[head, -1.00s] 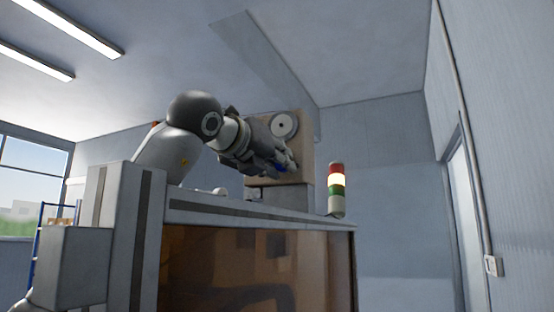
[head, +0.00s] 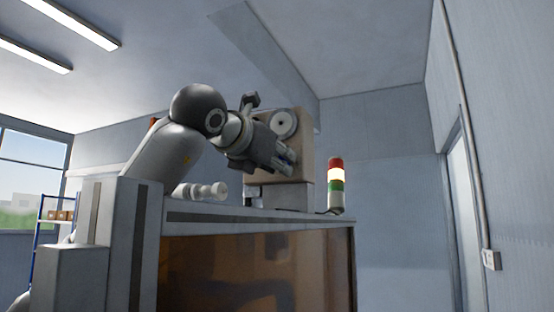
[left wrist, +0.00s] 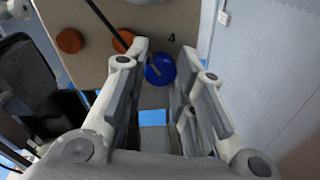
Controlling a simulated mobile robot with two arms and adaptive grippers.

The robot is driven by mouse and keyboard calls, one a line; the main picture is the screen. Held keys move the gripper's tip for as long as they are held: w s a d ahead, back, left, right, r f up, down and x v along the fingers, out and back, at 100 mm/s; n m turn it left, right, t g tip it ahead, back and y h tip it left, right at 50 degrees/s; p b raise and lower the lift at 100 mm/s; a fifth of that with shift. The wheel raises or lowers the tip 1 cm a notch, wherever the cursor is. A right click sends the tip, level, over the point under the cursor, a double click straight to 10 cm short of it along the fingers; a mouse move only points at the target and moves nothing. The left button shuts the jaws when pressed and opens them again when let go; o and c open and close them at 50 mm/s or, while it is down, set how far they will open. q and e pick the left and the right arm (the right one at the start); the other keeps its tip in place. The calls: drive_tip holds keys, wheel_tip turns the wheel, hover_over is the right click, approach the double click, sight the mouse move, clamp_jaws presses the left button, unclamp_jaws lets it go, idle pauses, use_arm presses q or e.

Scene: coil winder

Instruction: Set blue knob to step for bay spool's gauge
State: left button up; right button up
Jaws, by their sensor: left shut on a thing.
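The blue knob (left wrist: 160,69) is on the beige panel, with a pale tan mark on its face; a printed 4 (left wrist: 171,38) is just beyond it. My left gripper (left wrist: 166,76) is shut on the blue knob, a finger on each side. In the head view my left gripper (head: 284,160) reaches the front of the beige panel box (head: 305,150), and its fingers hide the knob there. A pale round disc (head: 284,124) sits on the panel above the fingers. I cannot make out a gauge reading or a labelled bay spool. My right gripper is not in view.
Two orange knobs, one (left wrist: 69,41) clear and one (left wrist: 122,40) partly behind a finger, sit left of the blue knob. A black rod (left wrist: 103,18) crosses near them. A red, white and green signal light (head: 336,186) and a pale cylindrical part (head: 202,191) are on the machine top.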

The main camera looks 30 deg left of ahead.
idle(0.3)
use_arm(q)
drive_tip(key=o, duration=1.1)
drive_tip(key=shift+c, duration=0.2)
drive_tip(key=s, duration=1.2)
drive_tip(key=shift+r, duration=0.45)
